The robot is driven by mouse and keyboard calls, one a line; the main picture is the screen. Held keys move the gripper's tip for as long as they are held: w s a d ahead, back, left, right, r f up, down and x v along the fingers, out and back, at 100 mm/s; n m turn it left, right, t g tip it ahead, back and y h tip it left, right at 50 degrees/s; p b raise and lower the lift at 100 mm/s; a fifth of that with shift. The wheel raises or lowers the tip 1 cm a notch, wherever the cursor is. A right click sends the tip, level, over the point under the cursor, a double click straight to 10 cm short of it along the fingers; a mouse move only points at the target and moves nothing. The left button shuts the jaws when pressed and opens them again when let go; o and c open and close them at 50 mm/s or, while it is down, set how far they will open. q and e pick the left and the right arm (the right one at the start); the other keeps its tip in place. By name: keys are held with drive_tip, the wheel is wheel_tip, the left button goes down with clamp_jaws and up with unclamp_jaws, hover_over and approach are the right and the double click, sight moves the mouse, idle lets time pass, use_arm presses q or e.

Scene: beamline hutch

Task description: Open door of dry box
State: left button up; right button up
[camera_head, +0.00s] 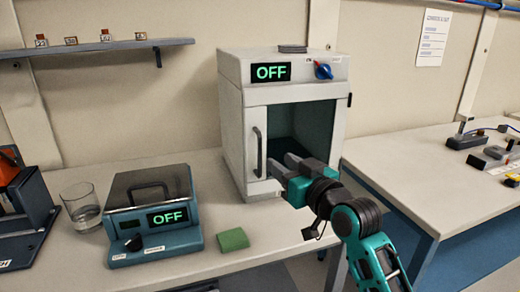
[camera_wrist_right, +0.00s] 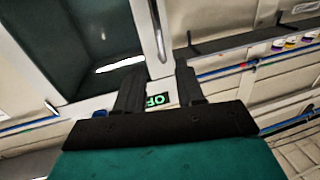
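The dry box (camera_head: 237,110) is a pale grey cabinet on the bench, with a green OFF display (camera_head: 271,72) and a blue and red knob (camera_head: 323,71). Its door (camera_head: 335,135) has a light frame around a dark green window and appears shut. The upright dark bar handle (camera_head: 257,152) is on the door's left side; a handle bar also shows in the right wrist view (camera_wrist_right: 158,30). My right gripper (camera_head: 281,166) is in front of the window, just right of the handle's lower end. Its fingers are apart with nothing between them (camera_wrist_right: 158,88). My left gripper is out of view.
Left of the dry box stand a teal device (camera_head: 165,242) with an OFF display, a glass beaker (camera_head: 82,206) and a green pad (camera_head: 233,239). A wall shelf (camera_head: 95,49) holds small items. A second bench (camera_head: 420,170) stands to the right.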

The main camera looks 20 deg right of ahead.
sight(261, 148)
drive_tip(key=x, duration=0.8)
drive_tip(key=shift+w+a, duration=0.15)
drive_tip(key=shift+w, duration=0.2)
clamp_jaws()
